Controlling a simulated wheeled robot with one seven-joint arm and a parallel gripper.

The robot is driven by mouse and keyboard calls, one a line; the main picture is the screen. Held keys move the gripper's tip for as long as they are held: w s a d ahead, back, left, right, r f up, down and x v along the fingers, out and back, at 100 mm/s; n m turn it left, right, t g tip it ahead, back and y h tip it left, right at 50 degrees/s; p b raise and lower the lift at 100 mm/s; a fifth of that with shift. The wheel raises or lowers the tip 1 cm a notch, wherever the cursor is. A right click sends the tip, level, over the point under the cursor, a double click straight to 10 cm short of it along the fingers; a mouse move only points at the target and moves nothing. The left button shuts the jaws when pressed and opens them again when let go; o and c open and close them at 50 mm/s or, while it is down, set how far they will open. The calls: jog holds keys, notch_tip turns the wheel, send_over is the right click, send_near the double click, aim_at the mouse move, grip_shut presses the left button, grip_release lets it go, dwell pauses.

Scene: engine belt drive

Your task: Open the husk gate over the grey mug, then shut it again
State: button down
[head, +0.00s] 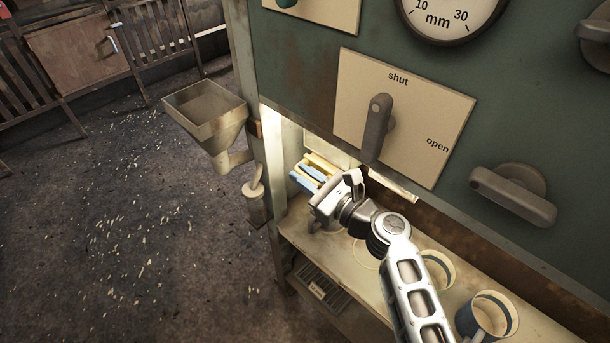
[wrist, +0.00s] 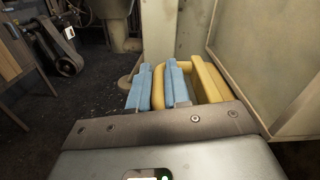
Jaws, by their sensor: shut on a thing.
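My gripper (head: 317,170) is at the left end of the lit shelf. In the wrist view its two blue fingers (wrist: 158,88) are shut on one side of a yellow U-shaped piece (wrist: 207,80); I cannot tell what that piece belongs to. A grey lever (head: 376,130) on a cream plate stands nearly upright, its top end towards the word "shut"; "open" is at the lower right. My gripper is below and left of this lever, apart from it. A blue-grey mug (head: 488,316) and another mug (head: 438,270) stand on the shelf; which is the grey one is unclear.
A funnel hopper (head: 208,112) hangs left of the green cabinet (head: 290,65). A second grey lever (head: 513,193) is at the right, and a dial (head: 450,15) at the top. A post borders the shelf (head: 310,238) on the left. My arm hides the shelf's middle.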

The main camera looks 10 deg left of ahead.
jog(key=shift+s+a, duration=0.55)
jog(key=shift+s, duration=0.15)
jog(key=c, duration=1.4)
grip_release()
jog(key=shift+p+v, duration=0.3)
jog(key=shift+v, duration=3.6)
